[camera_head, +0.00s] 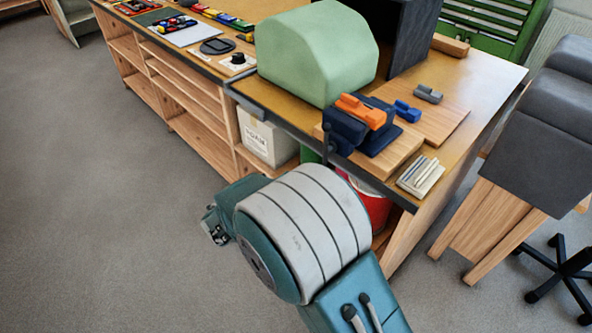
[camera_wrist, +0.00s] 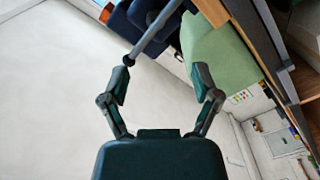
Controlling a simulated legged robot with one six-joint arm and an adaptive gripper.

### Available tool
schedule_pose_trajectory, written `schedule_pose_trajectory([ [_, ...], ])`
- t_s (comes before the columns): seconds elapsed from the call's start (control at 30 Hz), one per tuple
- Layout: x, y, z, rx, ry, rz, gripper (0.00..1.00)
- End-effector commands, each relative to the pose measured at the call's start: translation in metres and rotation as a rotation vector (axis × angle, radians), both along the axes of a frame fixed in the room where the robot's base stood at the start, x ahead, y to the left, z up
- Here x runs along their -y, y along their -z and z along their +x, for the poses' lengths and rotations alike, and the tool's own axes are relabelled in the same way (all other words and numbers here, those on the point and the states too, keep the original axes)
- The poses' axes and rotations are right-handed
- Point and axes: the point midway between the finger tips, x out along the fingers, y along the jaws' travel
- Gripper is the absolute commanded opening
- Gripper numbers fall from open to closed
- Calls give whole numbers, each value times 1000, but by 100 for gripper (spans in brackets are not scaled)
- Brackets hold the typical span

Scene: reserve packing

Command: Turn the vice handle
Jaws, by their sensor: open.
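The dark blue vice (camera_head: 345,130) is mounted on a wooden board at the bench's front edge, with an orange piece (camera_head: 360,109) at its jaws. Its thin dark handle (camera_head: 328,143) hangs at the front left of the vice. In the wrist view the handle (camera_wrist: 155,32) is a grey bar running diagonally, its knobbed end close to the tip of the left finger. I cannot tell if they touch. My gripper (camera_wrist: 161,78) is open with nothing between its fingers. In the head view my gripper (camera_head: 214,228) is low, left of my arm, partly hidden by it.
A pale green rounded block (camera_head: 315,55) stands left of the vice. A small blue piece (camera_head: 407,111), a grey piece (camera_head: 428,94) and a pale stack (camera_head: 420,176) lie on the bench. A red bucket (camera_head: 372,207) and a white box (camera_head: 266,138) sit below. Open floor lies left.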

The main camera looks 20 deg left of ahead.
Motion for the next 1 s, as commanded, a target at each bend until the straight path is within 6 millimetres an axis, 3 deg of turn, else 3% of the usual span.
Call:
schedule_pose_trajectory([
  [0.07,0,0,0,0,0,0,80],
  [0.1,0,0,0,0,0,0,71],
  [0.27,11,16,10,-75,3,18,0],
  [0.47,55,82,34,-378,8,137,0],
  [0.7,96,153,30,-728,8,384,0],
  [0.9,114,190,11,-956,-5,662,0],
  [1.0,117,198,1,-1041,-20,823,0],
])
